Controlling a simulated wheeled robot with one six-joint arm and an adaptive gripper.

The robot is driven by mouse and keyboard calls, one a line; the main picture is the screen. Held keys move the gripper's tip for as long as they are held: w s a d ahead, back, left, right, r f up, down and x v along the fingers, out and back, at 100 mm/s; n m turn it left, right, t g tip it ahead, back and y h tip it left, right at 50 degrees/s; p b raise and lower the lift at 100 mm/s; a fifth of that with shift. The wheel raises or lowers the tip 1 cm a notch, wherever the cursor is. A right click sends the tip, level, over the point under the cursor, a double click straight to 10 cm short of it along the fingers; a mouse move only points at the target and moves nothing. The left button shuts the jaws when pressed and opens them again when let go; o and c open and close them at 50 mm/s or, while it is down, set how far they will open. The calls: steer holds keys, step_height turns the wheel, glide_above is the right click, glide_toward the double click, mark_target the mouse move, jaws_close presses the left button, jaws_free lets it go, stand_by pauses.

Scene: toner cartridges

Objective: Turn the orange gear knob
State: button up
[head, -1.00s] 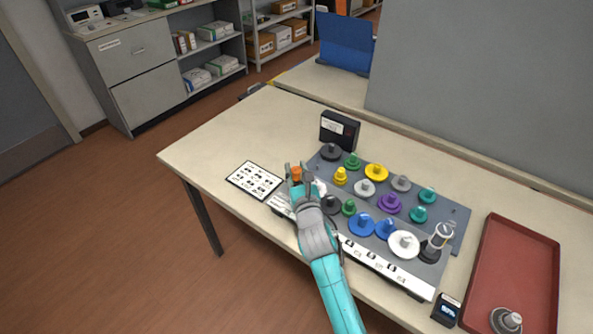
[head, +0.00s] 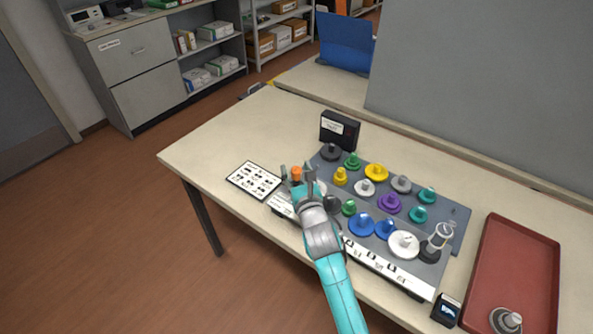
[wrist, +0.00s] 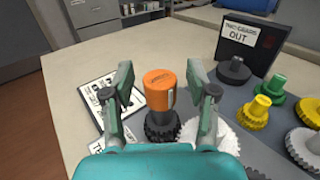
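The orange gear knob (wrist: 159,90) stands upright on a dark toothed gear (wrist: 162,126) at the near left corner of the grey gear board (head: 460,213). In the head view the orange knob (head: 296,173) shows between the fingers. My gripper (wrist: 165,85) is open, with one finger on each side of the knob and a visible gap on both sides. In the head view my gripper (head: 296,172) reaches in from the front. A white gear (wrist: 208,134) beside the knob is partly hidden by the right finger.
Several coloured gears, such as a yellow one (head: 376,172) and a purple one (head: 390,203), crowd the board to the right. A black box with a label (head: 339,129) stands behind. A printed card (head: 254,181) lies left. A red tray (head: 541,243) is at the right.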

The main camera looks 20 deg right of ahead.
steer(key=shift+s, duration=0.15)
steer(key=s, duration=1.1)
steer(key=shift+s+a, duration=0.35)
